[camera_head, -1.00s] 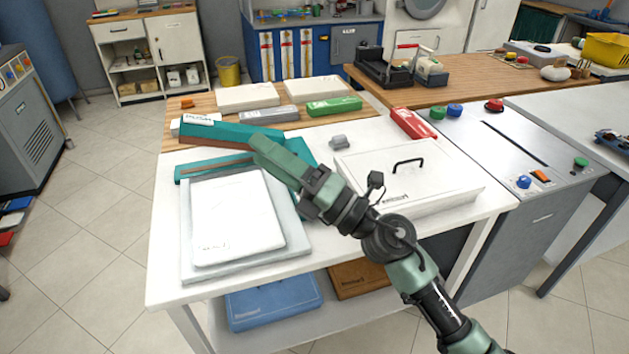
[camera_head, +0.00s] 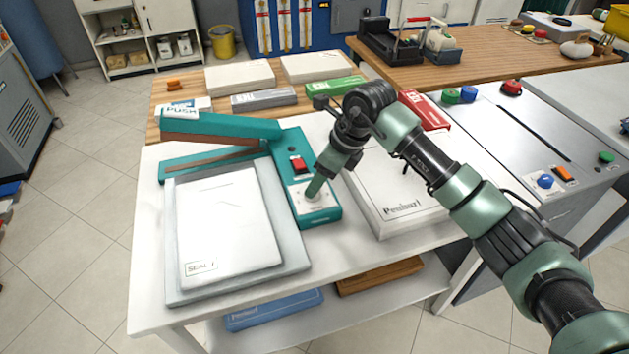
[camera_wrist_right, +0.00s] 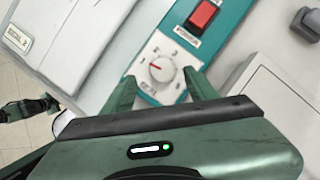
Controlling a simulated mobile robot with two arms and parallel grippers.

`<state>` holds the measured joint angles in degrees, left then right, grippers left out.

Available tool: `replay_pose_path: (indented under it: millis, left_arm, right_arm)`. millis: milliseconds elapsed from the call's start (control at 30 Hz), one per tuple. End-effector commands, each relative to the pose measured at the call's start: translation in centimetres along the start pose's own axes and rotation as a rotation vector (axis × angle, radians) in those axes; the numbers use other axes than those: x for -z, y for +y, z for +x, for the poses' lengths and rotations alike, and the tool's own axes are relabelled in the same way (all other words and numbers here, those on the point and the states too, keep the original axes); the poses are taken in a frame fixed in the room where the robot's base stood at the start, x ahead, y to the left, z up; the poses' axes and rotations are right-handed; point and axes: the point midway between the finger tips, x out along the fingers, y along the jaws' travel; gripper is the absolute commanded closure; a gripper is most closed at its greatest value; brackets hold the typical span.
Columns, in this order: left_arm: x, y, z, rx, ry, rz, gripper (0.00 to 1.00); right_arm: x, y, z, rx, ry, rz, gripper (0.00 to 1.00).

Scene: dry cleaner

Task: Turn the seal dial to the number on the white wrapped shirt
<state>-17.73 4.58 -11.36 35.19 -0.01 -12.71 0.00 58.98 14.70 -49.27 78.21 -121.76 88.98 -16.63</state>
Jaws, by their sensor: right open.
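The white wrapped shirt (camera_head: 222,222) lies flat on a grey board, left of the teal sealer. The seal dial (camera_wrist_right: 161,69) is a white knob with a red mark, on a white numbered panel at the sealer's near end. The mark lies left of the knob's middle in the wrist view. My right gripper (camera_head: 314,190) points down at this panel. In the wrist view its open fingers (camera_wrist_right: 160,88) are either side of the dial, with no clear contact.
A red switch (camera_head: 298,164) sits just behind the dial panel. The sealer's raised teal arm (camera_head: 225,127) bears a PUSH tag. A white lidded box (camera_head: 385,190) stands close on the right. The table's front strip (camera_head: 330,262) is clear.

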Motion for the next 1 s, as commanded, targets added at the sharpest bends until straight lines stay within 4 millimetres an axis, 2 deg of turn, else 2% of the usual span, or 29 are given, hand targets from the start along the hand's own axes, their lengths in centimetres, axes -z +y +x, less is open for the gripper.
replay_pose_path:
  millis: [67,167,400,567,600,800,1000]
  left_arm:
    - [-1.2,0.2,-0.4,-0.002,-0.017,0.0,1.0]
    - [-1.3,0.2,-0.5,-0.003,-0.018,0.0,1.0]
    - [2.0,-0.2,-0.5,0.003,0.029,0.001,1.0]
    - [2.5,-0.3,-0.5,0.003,0.037,0.002,1.0]
    - [2.4,-0.2,-0.5,0.003,0.035,0.002,1.0]
    - [1.4,-0.1,-0.5,0.001,0.021,0.002,1.0]
    - [0.9,0.0,-0.5,0.0,0.013,0.003,1.0]
  right_arm:
    - [0.0,0.1,1.3,-0.003,0.001,0.002,0.42]
    - [0.0,0.1,2.5,-0.003,0.0,0.002,0.42]
    - [0.0,0.1,3.7,-0.001,-0.002,0.0,0.42]
    - [0.0,0.0,3.7,-0.001,-0.002,0.0,0.42]
    - [0.0,0.0,3.7,-0.001,-0.002,0.0,0.48]
    - [0.0,0.0,3.7,0.0,-0.002,0.0,1.0]
    - [0.0,0.0,3.7,0.004,-0.002,0.009,1.0]
